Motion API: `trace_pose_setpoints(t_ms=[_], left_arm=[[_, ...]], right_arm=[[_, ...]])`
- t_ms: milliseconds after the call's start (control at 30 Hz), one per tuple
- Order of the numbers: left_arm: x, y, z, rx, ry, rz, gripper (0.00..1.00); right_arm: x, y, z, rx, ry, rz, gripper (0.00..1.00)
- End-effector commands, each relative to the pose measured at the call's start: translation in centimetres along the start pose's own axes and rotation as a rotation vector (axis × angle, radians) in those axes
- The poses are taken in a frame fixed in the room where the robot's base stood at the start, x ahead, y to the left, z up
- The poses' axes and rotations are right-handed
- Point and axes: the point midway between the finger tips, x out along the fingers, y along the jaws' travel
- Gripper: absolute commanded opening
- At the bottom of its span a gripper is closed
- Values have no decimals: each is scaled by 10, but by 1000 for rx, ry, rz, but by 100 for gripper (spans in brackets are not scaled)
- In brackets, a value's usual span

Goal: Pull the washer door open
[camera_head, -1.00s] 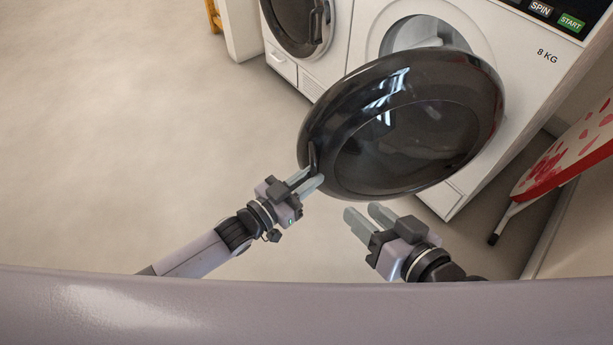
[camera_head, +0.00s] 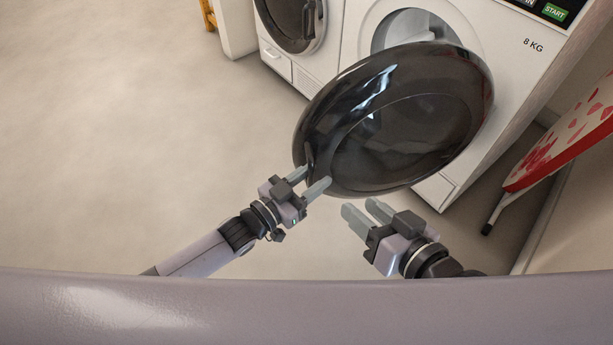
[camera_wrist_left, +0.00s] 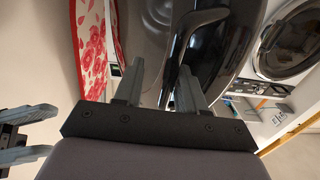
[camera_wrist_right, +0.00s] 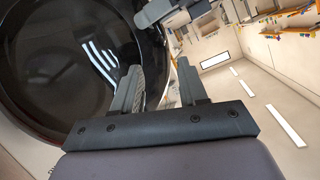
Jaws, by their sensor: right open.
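The washer door (camera_head: 410,125), a round glossy black door, stands swung well out from the white washer (camera_head: 510,75), whose round opening (camera_head: 410,28) shows behind it. My left gripper (camera_head: 315,177) is open at the door's near left rim. In the left wrist view the door handle (camera_wrist_left: 205,18), a dark curved bar, runs down close to one finger; whether they touch I cannot tell. My right gripper (camera_head: 360,207) is open and empty, just below the door's lower edge. In the right wrist view the door (camera_wrist_right: 65,65) fills the left side.
A second machine with a dark round door (camera_head: 292,20) stands left of the washer. An ironing board (camera_head: 570,140) with a red-patterned cover leans at the right. The floor (camera_head: 130,130) at the left is clear.

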Motion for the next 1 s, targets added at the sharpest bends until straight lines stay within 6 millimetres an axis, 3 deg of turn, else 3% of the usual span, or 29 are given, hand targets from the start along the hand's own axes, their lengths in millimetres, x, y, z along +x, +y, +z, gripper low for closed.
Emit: trace_pose_setpoints(t_ms=[567, 1000], left_arm=[[-3, -6, 3, -3, -9, -12, 38], [-63, -5, 1, -2, -11, -12, 38]], right_arm=[[-1, -1, 0, 1, -2, -1, 43], [-14, 10, -6, -68, -25, 77, 43]])
